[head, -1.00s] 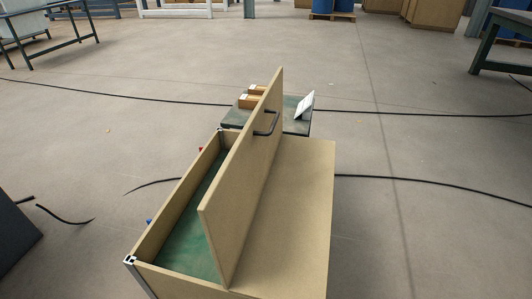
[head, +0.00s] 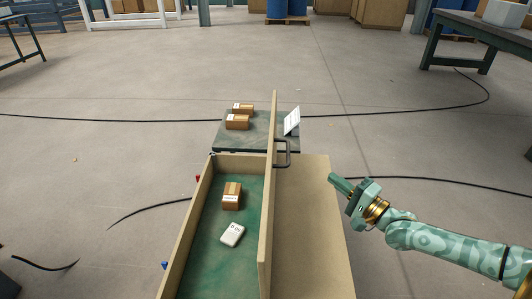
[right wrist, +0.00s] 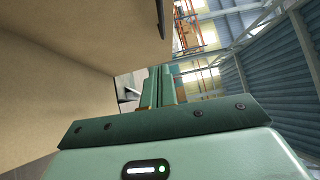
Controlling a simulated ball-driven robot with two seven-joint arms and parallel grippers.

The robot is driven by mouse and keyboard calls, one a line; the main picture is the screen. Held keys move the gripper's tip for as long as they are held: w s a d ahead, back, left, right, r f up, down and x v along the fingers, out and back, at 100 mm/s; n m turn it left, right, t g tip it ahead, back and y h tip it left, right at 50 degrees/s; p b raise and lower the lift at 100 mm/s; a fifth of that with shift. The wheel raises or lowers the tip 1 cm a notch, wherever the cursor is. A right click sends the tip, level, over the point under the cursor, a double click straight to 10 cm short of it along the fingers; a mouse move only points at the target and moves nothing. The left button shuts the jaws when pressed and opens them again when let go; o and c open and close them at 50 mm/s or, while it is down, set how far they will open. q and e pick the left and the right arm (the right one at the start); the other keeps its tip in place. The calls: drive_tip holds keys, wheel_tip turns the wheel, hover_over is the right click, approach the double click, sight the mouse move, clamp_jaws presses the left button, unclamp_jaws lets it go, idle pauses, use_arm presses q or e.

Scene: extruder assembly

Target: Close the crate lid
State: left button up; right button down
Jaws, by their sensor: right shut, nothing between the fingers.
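The wooden crate (head: 185,243) is open, and its green floor shows on the left side. Its lid (head: 267,215) stands upright, edge-on in the head view, between the open compartment and a flat wooden panel (head: 315,235) on the right. A dark handle (head: 288,154) sticks out from the lid's right face. My right gripper (head: 333,179) is shut and empty, to the right of the lid and handle and apart from both. In the right wrist view its fingers (right wrist: 161,88) are together, with pale wooden boards to the left. My left gripper is not in view.
A small brown carton (head: 232,196) and a white device (head: 232,235) lie inside the crate. Behind it, a low dark table (head: 257,136) holds brown cartons (head: 237,122) and a tilted white panel (head: 292,121). Black cables cross the floor. Floor to the right is mostly clear.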

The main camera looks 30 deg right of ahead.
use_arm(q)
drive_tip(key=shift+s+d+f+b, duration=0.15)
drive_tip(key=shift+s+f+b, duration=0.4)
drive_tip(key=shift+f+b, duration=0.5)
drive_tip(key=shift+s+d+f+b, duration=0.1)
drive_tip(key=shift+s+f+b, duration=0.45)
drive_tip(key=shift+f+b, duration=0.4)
use_arm(e)
drive_tip(key=w+a+r+m, duration=0.1)
drive_tip(key=w+a, duration=0.3)
drive_tip(key=w, duration=0.7)
drive_tip(key=shift+a+r+m, duration=0.25)
drive_tip(key=shift+r+m, duration=0.05)
drive_tip(key=shift+r, duration=0.2)
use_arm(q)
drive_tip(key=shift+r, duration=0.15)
